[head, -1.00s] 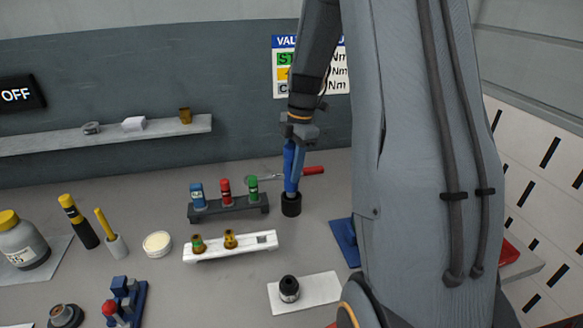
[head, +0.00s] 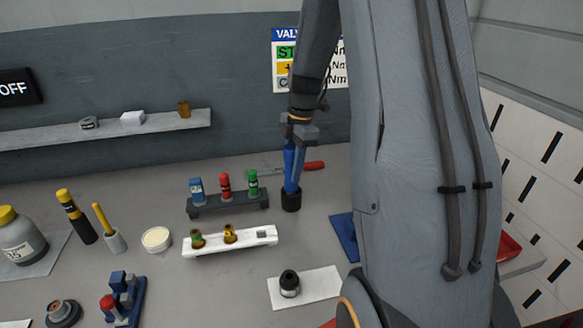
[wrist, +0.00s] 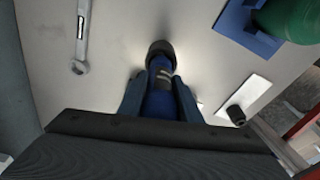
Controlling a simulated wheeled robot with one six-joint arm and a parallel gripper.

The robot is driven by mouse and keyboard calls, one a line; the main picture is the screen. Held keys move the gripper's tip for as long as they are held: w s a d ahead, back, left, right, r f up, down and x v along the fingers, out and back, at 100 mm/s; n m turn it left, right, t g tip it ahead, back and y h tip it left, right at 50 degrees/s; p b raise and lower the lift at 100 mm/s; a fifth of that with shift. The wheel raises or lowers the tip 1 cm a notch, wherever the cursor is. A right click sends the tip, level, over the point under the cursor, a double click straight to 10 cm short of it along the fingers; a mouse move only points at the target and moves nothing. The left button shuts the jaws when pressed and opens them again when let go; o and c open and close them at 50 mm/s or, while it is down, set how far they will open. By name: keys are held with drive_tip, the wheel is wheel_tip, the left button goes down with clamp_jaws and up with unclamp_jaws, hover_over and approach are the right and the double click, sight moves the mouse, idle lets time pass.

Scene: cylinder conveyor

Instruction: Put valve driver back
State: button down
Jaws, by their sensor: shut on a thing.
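The valve driver, a blue-handled tool (head: 289,158), is upright between the fingers of my gripper (head: 294,168). It also shows in the wrist view (wrist: 160,98), with my gripper's fingers (wrist: 158,92) on both sides. Its lower end meets a short black cup-like piece (head: 291,201), seen as a dark ring in the wrist view (wrist: 160,50). I cannot tell whether this piece is a holder around the driver or part of it. It appears to be at the grey bench top, right of the dark rack. My gripper is shut on the driver.
A dark rack (head: 229,203) with blue, red and green pieces stands left of my gripper. A white rack (head: 205,250) is in front. A black knob sits on a white plate (head: 322,283); a blue mat (head: 343,236) lies right.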

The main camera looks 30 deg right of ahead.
drive_tip(key=shift+f+b, duration=0.95)
drive_tip(key=shift+f, duration=0.85)
drive_tip(key=c, duration=1.2)
unclamp_jaws()
drive_tip(key=shift+r+p, duration=2.05)
drive_tip(key=shift+r, duration=0.95)
